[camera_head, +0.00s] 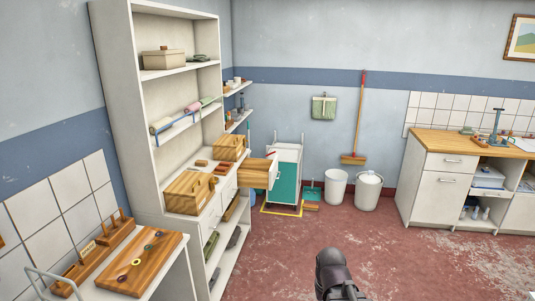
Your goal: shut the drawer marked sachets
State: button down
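An open drawer (262,176) with a wooden front sticks out to the right from the white shelf unit (118,100), at about counter height. A dark part of my arm shows at the bottom centre, well to the right of and nearer than the open drawer. No gripper fingers show.
Wooden boxes (189,193) stand on the shelf unit's counter. A white and teal cart (286,180) stands just behind the drawer. Two white bins (336,187) and a broom (359,120) are at the back wall. The red floor (290,245) in front is clear.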

aim_at(260, 173)
jog(key=i, duration=3.7)
jog(key=u, duration=0.2)
